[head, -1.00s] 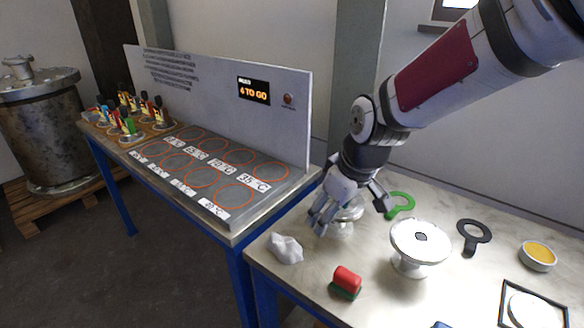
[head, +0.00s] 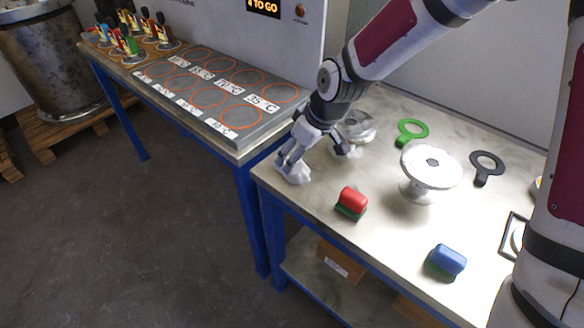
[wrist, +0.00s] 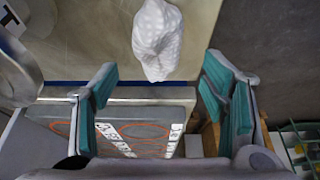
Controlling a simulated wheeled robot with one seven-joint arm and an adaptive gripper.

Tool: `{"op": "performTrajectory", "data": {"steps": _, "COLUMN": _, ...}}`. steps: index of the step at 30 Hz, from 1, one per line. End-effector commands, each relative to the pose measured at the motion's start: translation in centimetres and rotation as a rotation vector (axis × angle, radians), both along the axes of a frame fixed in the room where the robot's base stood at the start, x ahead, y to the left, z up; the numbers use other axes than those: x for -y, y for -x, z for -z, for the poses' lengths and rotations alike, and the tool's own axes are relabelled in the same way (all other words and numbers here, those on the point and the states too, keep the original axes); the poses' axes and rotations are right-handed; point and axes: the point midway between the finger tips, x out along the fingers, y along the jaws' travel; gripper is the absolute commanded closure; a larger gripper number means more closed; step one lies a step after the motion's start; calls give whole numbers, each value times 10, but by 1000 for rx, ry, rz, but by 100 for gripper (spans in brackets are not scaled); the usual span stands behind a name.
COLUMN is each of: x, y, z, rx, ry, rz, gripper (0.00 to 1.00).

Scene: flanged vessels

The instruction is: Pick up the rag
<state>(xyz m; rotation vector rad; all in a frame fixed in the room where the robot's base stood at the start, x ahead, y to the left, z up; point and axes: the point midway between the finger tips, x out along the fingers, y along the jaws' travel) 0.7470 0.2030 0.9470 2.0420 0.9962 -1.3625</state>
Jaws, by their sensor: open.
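The rag (head: 296,175) is a crumpled white cloth on the near left corner of the light worktable. It also shows in the wrist view (wrist: 158,40), at the top middle. My gripper (head: 316,156) is open and empty at the table's left end. In the head view one finger overlaps the rag and hides part of it; whether they touch I cannot tell. In the wrist view the rag lies beyond the open fingers (wrist: 160,88), roughly in line with the gap between them, not inside it.
A shiny flanged vessel (head: 357,127) stands close behind my gripper, another (head: 430,170) to the right. A red-topped block (head: 352,201) and a blue block (head: 447,262) lie nearer the front. Green (head: 412,130) and black (head: 487,165) ring tools lie behind. A grey marked bench (head: 240,135) adjoins on the left.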

Motion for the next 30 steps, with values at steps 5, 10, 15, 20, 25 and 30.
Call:
{"op": "performTrajectory", "data": {"steps": 5, "x": -4, "y": -5, "z": 24, "rx": -4, "ry": 1, "rz": -2, "gripper": 33}}
{"op": "performTrajectory", "data": {"steps": 10, "x": -10, "y": -11, "z": 43, "rx": -3, "ry": 0, "rz": -2, "gripper": 33}}
{"op": "performTrajectory", "data": {"steps": 15, "x": -11, "y": -13, "z": 48, "rx": -1, "ry": 1, "rz": 1, "gripper": 33}}
{"op": "performTrajectory", "data": {"steps": 20, "x": -10, "y": -12, "z": 47, "rx": -1, "ry": 1, "rz": 1, "gripper": 35}}
{"op": "performTrajectory", "data": {"steps": 25, "x": -11, "y": -12, "z": 47, "rx": -1, "ry": 1, "rz": 0, "gripper": 74}}
{"op": "performTrajectory", "data": {"steps": 30, "x": -11, "y": -12, "z": 47, "rx": -1, "ry": 1, "rz": 0, "gripper": 84}}
